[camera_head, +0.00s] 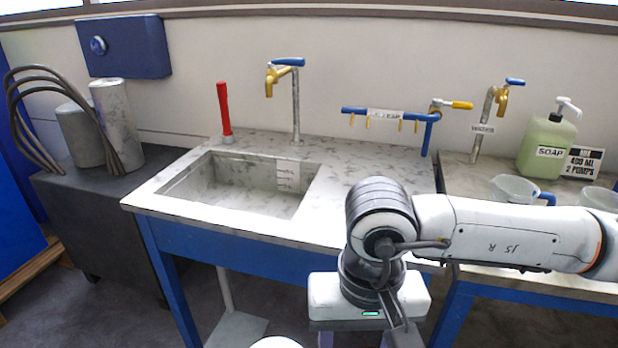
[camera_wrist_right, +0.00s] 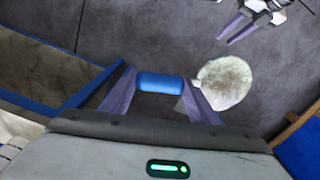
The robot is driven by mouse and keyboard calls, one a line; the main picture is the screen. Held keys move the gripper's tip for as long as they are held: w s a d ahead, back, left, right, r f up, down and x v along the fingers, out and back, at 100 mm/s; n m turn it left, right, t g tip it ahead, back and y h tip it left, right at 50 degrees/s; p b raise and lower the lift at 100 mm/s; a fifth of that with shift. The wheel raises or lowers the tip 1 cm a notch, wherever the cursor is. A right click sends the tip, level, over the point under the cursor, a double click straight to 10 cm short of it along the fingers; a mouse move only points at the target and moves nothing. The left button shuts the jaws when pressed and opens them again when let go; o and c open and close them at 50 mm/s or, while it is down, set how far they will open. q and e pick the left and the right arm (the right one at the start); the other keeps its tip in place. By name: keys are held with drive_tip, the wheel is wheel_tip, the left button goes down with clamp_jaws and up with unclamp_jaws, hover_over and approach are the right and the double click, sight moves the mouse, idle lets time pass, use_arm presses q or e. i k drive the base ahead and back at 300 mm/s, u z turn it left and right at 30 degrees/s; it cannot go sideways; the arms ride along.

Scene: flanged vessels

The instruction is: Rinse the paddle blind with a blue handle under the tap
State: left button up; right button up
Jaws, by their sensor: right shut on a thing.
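My right gripper (camera_wrist_right: 160,100) points down in front of the sink bench, its purple fingers shut on a blue handle (camera_wrist_right: 160,83). In the head view its fingertips are cut off by the bottom edge. A pale mottled disc (camera_wrist_right: 224,82) shows beside the right-hand finger in the wrist view; its join to the handle is hidden. The tap (camera_head: 285,80) has a brass body, blue lever and grey pipe, and stands behind the sink (camera_head: 240,185). My left gripper (camera_wrist_right: 236,29) shows at the wrist view's top right, its fingers apart and empty.
A red-handled tool (camera_head: 224,110) stands left of the tap. A blue pipe rack (camera_head: 388,115) is to its right. A second tap (camera_head: 495,100), a soap bottle (camera_head: 547,147) and a clear jug (camera_head: 514,189) are on the right bench. The sink basin looks empty.

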sight(296, 62)
drive_tip(key=u, duration=0.6)
drive_tip(key=i, duration=0.6)
drive_tip(key=u, duration=0.6)
drive_tip(key=i, duration=0.7)
drive_tip(key=z, duration=0.35)
